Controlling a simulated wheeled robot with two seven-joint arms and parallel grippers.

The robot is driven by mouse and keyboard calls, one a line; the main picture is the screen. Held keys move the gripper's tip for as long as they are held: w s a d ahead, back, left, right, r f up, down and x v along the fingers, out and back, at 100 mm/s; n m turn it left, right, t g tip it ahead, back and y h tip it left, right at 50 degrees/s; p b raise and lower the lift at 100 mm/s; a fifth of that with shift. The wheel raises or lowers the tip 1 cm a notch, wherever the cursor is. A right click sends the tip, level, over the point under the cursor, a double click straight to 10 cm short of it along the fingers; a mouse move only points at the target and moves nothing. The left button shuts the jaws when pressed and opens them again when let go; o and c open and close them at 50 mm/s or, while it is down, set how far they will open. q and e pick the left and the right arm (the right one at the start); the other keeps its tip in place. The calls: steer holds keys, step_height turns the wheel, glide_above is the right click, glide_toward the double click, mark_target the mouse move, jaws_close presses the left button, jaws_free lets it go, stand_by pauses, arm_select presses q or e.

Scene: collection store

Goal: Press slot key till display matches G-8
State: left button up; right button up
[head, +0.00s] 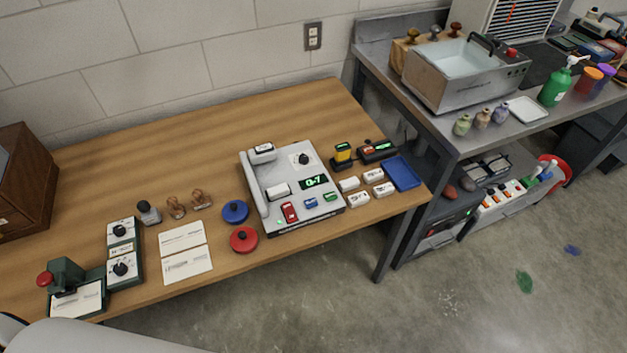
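A light grey device (318,212) sits on the wooden table, right of centre. Its lit green display (314,182) appears to read G-7. Along its front are a red key (290,212), a blue key (311,203) and a green key (330,196). A white block (278,191) and a black knob (304,159) are on its top. Key labels are too small to read, so I cannot tell which is the slot key. Neither of my grippers is in view; only a pale part of my own body shows at the bottom left.
Blue (235,211) and red (244,239) round pads lie left of the device. White blocks (359,199) and a blue tray (402,173) lie right of it. A green two-dial unit (124,254) and white cards (187,266) are further left. The table's back is clear.

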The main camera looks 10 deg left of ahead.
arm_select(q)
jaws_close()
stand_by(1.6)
